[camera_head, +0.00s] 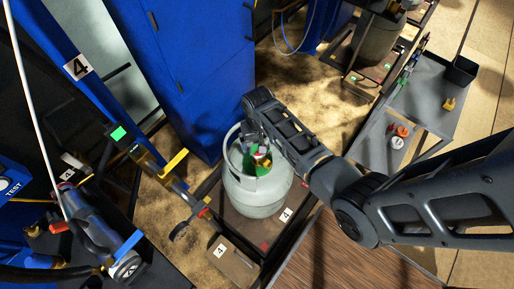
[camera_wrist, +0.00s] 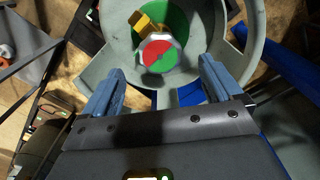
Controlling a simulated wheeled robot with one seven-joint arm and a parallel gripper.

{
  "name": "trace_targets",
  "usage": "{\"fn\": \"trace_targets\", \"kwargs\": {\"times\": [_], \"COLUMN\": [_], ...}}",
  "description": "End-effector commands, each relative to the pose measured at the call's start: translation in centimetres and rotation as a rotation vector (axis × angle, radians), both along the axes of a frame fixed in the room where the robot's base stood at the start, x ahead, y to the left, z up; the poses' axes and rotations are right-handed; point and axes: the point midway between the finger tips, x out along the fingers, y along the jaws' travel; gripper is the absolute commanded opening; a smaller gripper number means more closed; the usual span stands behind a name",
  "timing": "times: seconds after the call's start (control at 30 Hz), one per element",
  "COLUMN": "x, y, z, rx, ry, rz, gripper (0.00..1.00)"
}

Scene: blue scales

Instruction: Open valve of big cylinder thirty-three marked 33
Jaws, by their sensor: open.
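A large pale grey gas cylinder (camera_head: 262,198) stands upright on a dark scale platform. No number 33 can be read on it. Its valve handwheel (camera_wrist: 160,54), red and green, sits inside the cylinder's collar (camera_wrist: 248,25), with a brass valve body (camera_wrist: 148,24) beside it and green around its base. In the head view the valve is partly hidden by my arm. My gripper (camera_wrist: 162,88) is open, its two blue-grey fingers apart on either side just short of the handwheel. Nothing is between the fingertips, and they look clear of the handwheel. The gripper also shows above the collar (camera_head: 254,138).
The scale platform (camera_head: 228,196) bears a "4" label. A blue cabinet (camera_head: 195,75) stands close behind the cylinder. Left are a yellow-handled pipe valve (camera_head: 173,163) and hoses. A second cylinder (camera_head: 376,40) stands at the back right, near a grey cart (camera_head: 425,92).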

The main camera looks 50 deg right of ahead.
Motion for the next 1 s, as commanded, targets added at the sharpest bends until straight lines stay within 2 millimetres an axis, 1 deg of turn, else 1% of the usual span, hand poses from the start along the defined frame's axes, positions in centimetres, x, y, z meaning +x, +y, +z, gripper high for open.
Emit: {"fn": "trace_targets", "kwargs": {"times": [0.03, 0.1, 0.2, 0.3, 0.43, 0.7, 1.0], "x": [0.1, 0.0, 0.0, 0.1, 0.1, 0.0, 0.0], "y": [0.0, 0.0, 0.0, 0.0, 0.0, 0.0, 0.0], "z": [-1.0, -2.1, -3.4, -4.2, -4.8, -4.9, -4.9], "rx": [0.001, 0.001, 0.0, -0.001, -0.002, -0.002, -0.002], "ry": [0.001, 0.001, 0.0, -0.001, -0.002, -0.002, -0.002], "rz": [0.0, 0.0, 0.0, 0.0, 0.0, 0.001, 0.001], "gripper": [0.92, 0.92, 0.92, 0.92, 0.92, 0.91, 0.63]}}
